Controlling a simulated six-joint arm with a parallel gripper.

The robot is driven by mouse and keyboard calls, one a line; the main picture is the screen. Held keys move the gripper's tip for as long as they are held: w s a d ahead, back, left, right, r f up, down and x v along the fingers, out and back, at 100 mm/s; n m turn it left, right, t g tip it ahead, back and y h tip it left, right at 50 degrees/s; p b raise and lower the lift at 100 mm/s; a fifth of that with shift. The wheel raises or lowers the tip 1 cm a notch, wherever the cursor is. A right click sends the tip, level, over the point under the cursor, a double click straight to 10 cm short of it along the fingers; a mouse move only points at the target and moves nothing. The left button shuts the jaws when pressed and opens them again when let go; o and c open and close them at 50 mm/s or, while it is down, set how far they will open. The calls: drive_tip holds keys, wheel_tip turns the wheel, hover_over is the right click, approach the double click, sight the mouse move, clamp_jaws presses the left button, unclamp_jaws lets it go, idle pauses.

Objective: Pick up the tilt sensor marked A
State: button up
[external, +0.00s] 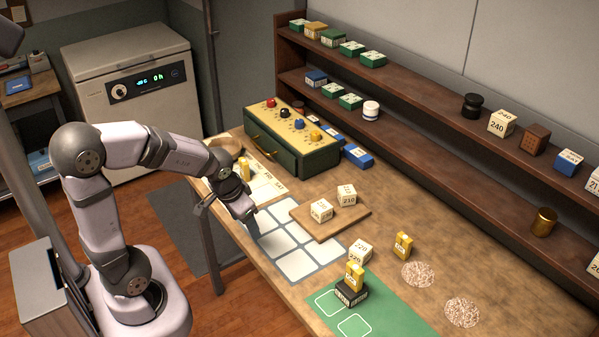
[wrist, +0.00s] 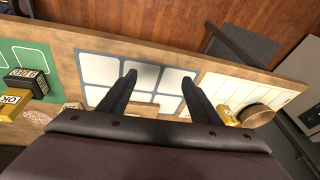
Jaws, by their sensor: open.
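I cannot make out a mark A on anything, so which thing is the tilt sensor is unclear. Small yellow blocks stand on the bench: one (external: 403,245) near the speckled discs, one (external: 355,272) on top of a black block (external: 351,293) at the green mat, and one (external: 245,169) by the wooden bowl. In the wrist view, a yellow block marked OK (wrist: 13,106) lies beside the black block (wrist: 25,83). My gripper (wrist: 158,80) is open and empty above the white-squared grid (wrist: 101,70); it also shows in the external view (external: 228,219).
A board (external: 332,221) with two 210 cubes lies right of the grid. A 220 cube (external: 360,251) stands near the green mat (external: 389,318). A green drawer box (external: 291,140) and two-tier shelf (external: 413,108) with several blocks stand behind. The grid squares are clear.

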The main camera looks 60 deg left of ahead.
drive_tip(key=w+a+t+y+b, duration=0.1)
drive_tip(key=w+a+t+y, duration=0.3)
drive_tip(key=w+a, duration=1)
drive_tip(key=m+t+h+b, duration=0.1)
drive_tip(key=t+h, duration=0.3)
drive_tip(key=t, duration=0.4)
hover_over(241, 166)
drive_tip(key=s, duration=0.1)
drive_tip(key=s+a+m+t+h+b, duration=0.1)
drive_tip(key=s+t+h, duration=0.25)
drive_tip(key=s, duration=0.45)
drive_tip(key=shift+g, duration=0.25)
drive_tip(key=f, duration=0.6)
drive_tip(key=shift+w+f, duration=0.35)
drive_tip(key=shift+m+h, duration=0.25)
drive_tip(key=shift+m, duration=0.05)
drive_tip(key=shift+w+d+r+p, duration=0.15)
drive_tip(key=shift+w+p, duration=0.35)
drive_tip(key=shift+w, duration=0.55)
drive_tip(key=shift+w+d+f+p, duration=0.15)
drive_tip(key=shift+w+p, duration=0.35)
drive_tip(key=shift+w, duration=0.5)
drive_tip(key=shift+w+d+r+p, duration=0.15)
drive_tip(key=shift+w+p, duration=0.35)
drive_tip(key=shift+w, duration=0.55)
drive_tip(key=shift+w+d, duration=0.1)
drive_tip(key=shift+w, duration=0.5)
